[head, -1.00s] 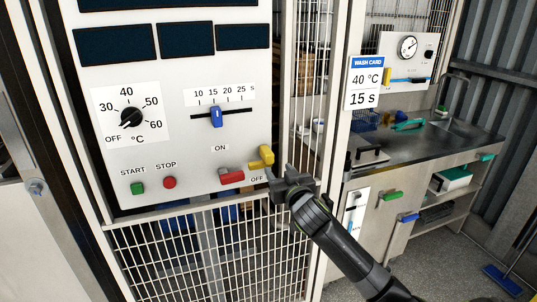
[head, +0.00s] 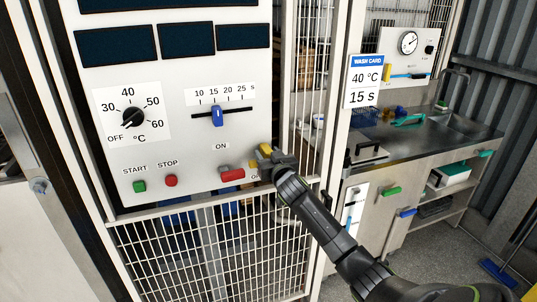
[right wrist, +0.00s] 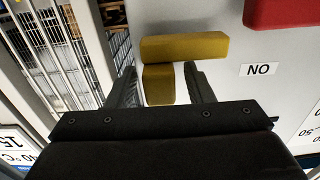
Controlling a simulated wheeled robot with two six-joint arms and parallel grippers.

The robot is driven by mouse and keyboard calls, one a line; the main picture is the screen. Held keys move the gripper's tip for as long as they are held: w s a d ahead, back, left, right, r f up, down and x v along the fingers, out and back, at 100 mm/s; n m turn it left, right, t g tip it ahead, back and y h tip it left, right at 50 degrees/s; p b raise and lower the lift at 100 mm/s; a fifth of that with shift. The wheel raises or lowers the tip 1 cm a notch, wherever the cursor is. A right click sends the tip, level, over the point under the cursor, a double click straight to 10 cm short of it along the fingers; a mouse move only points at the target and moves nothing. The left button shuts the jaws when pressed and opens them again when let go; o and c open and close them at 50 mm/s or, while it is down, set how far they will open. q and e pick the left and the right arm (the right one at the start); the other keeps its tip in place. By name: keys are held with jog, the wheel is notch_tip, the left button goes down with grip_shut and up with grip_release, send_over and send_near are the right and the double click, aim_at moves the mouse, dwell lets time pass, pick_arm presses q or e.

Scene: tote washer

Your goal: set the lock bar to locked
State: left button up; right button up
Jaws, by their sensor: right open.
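A yellow bar handle (head: 265,149), which looks like the lock bar, sits at the lower right edge of the white control panel (head: 200,150). My right gripper (head: 262,163) is at it and hides its lower part in the head view. In the right wrist view the yellow bar (right wrist: 185,47) lies crosswise, just beyond the fingertips. Its short yellow stem (right wrist: 158,85) is between the two open fingers, with a gap visible on the right side. I cannot read a locked mark. My left gripper is not in view.
A red switch (head: 232,175), by the ON label, is close left of my right gripper. Green START (head: 139,186) and red STOP (head: 171,181) buttons are further left. A wire mesh guard (head: 215,250) lies below, and a steel sink bench (head: 430,140) stands right.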

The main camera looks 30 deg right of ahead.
grip_shut()
jog(key=a, duration=0.2)
jog(key=w+a+b, duration=0.1)
jog(key=a, duration=0.1)
jog(key=shift+a, duration=0.35)
jog(key=shift+d, duration=0.1)
jog(key=shift+c, duration=2.1)
grip_release()
jog(key=o, duration=0.4)
jog(key=shift+a, duration=0.3)
jog(key=shift+d, duration=0.15)
